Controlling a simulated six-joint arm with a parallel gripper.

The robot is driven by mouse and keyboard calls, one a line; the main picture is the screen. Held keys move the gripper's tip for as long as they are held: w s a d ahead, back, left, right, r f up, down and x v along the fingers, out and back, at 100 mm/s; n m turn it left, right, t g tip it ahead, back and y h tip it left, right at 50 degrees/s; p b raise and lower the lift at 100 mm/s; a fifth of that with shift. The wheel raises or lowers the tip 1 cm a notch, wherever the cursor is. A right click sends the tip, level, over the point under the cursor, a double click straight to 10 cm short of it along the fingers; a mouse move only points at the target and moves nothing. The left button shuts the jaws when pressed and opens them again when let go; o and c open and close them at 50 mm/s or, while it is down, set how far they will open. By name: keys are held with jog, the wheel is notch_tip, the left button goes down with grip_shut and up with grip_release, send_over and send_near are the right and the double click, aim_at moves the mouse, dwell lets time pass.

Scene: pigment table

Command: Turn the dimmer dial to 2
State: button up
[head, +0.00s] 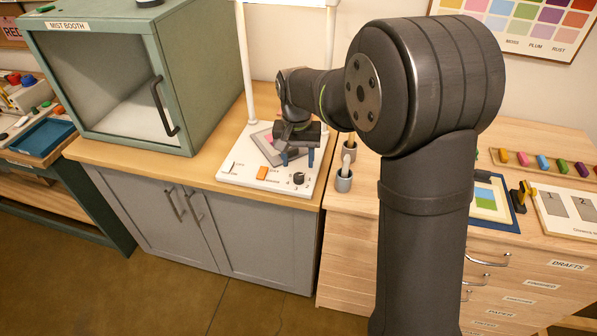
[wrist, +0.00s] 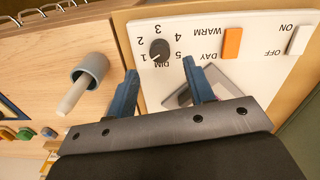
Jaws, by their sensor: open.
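The dimmer dial (head: 298,178) is a small black knob at the front right of the white control panel (head: 228,172). In the wrist view the dial (wrist: 159,50) shows ringed by the numbers 1 to 5. Its pale pointer mark seems to face 1, though it is small. My gripper (head: 297,160) is above the panel, just behind the dial. In the wrist view my gripper (wrist: 162,80) is open, its two blue fingers apart and empty. The dial lies beyond the fingertips, roughly centred between them; I see no contact.
An orange DAY/WARM switch (wrist: 232,43) and a white ON/OFF switch (wrist: 299,40) sit beside the dial. A grey cup (wrist: 90,68) holding a pale stick stands on the neighbouring wooden top. The mist booth (head: 110,80) stands left of the panel, with panel posts rising behind.

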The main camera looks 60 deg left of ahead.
aim_at(299, 175)
notch_tip(299, 175, down, 5)
jog(key=shift+f, duration=0.15)
jog(key=c, duration=1)
